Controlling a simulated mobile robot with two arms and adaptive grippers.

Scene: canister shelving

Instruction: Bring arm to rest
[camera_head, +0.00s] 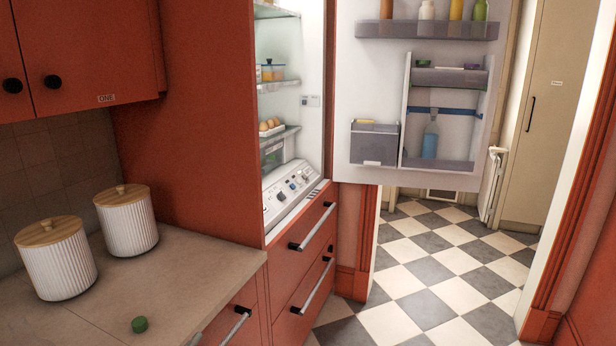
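Neither of my arms shows in the head view, and neither gripper is in view. Two white ribbed canisters with wooden lids stand upright on the counter at the left. The nearer canister (57,262) is at the far left. The other canister (127,226) stands just behind it to the right. Both lids are on.
An open fridge door (350,85) with bottles on its shelves hangs out at the upper right. Fridge shelves hold eggs (270,125) and a container. Red drawers (305,275) with bar handles are below. A red wall cabinet (85,50) overhangs the counter. Checkered floor (430,275) is clear.

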